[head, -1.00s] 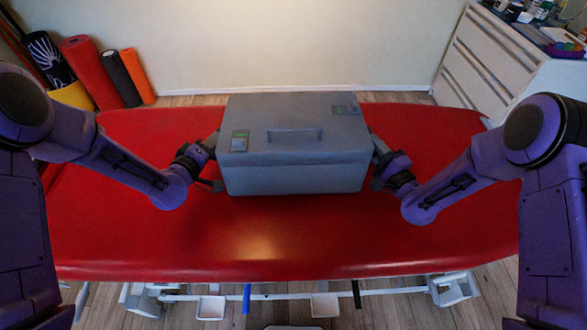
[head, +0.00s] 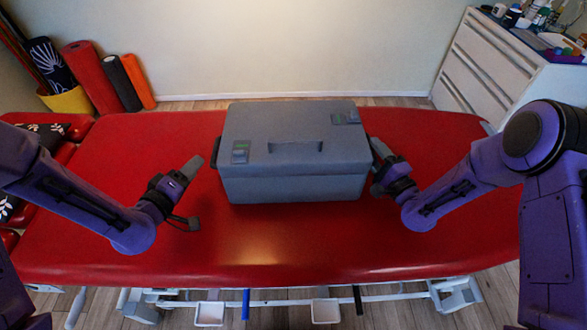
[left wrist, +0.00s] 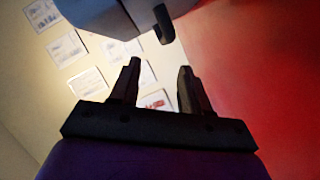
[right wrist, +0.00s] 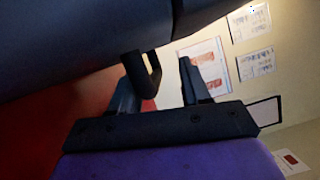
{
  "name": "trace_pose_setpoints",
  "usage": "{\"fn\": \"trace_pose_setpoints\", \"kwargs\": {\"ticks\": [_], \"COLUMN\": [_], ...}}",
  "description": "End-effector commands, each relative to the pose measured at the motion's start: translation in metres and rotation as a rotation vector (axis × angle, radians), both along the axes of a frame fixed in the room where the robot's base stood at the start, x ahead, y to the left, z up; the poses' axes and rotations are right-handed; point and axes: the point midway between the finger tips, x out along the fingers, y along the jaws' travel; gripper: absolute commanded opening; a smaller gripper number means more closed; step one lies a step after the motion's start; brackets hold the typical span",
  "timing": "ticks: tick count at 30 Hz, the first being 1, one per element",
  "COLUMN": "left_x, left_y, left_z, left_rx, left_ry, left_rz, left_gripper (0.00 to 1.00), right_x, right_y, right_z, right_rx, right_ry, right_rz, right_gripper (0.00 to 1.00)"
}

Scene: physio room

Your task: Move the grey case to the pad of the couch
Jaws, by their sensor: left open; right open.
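The grey case (head: 292,185) sits upright on the red pad of the couch (head: 250,245), near its middle, with its lid shut and a handle on top. My left gripper (head: 194,196) is open and empty, to the left of the case and apart from it. In the left wrist view, the case's side handle (left wrist: 163,24) lies beyond the fingers. My right gripper (head: 378,169) is open at the right end of the case. In the right wrist view, the other side handle (right wrist: 141,76) is close to the left finger; I cannot tell whether they touch.
Bare pad lies in front of the case and to both sides. A white drawer cabinet (head: 490,65) with bottles on top stands at the back right. Rolled mats (head: 92,75) and a yellow pot (head: 69,101) stand at the back left. A dark patterned item (head: 40,131) lies at far left.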

Motion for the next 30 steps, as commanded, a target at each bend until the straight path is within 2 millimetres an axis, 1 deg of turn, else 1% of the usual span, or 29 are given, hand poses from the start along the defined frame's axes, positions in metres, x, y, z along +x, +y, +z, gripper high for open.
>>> {"fn": "trace_pose_setpoints", "kwargs": {"ticks": [1, 3, 5, 8, 11, 15, 18, 21, 25, 30], "left_x": [-0.007, -0.013, -0.017, -0.018, -0.018, -0.018, -0.018, -0.018, -0.018, -0.018], "left_y": [0.003, 0.004, 0.005, 0.005, 0.005, 0.005, 0.005, 0.005, 0.005, 0.005], "left_z": [0.002, 0.004, 0.004, 0.004, 0.004, 0.004, 0.004, 0.004, 0.004, 0.004], "left_rx": [-0.001, 0.001, 0.001, 0.001, 0.001, 0.001, 0.001, 0.001, 0.001, 0.001], "left_ry": [0.0, -0.001, -0.001, 0.0, 0.0, 0.0, 0.0, 0.0, 0.0, 0.0], "left_rz": [0.002, 0.001, 0.001, 0.0, 0.0, 0.0, 0.0, 0.0, 0.0, 0.0], "left_gripper": [0.47, 0.47, 0.47, 0.47, 0.47, 0.47, 0.47, 0.47, 0.47, 0.47], "right_x": [0.0, 0.0, -0.001, -0.01, -0.03, -0.064, -0.085, -0.099, -0.108, -0.109], "right_y": [0.0, 0.0, -0.001, -0.006, -0.015, -0.031, -0.041, -0.047, -0.051, -0.051], "right_z": [0.0, 0.0, 0.0, -0.001, -0.003, -0.005, -0.006, -0.007, -0.008, -0.008], "right_rx": [0.0, 0.0, 0.0, 0.0, 0.001, 0.003, 0.003, 0.001, 0.001, 0.0], "right_ry": [0.0, 0.0, 0.0, 0.001, 0.003, 0.004, 0.002, 0.001, 0.0, -0.001], "right_rz": [0.0, 0.0, 0.0, -0.002, -0.003, -0.004, -0.004, -0.002, -0.001, 0.001], "right_gripper": [0.47, 0.47, 0.47, 0.47, 0.47, 0.47, 0.47, 0.47, 0.47, 0.47]}}
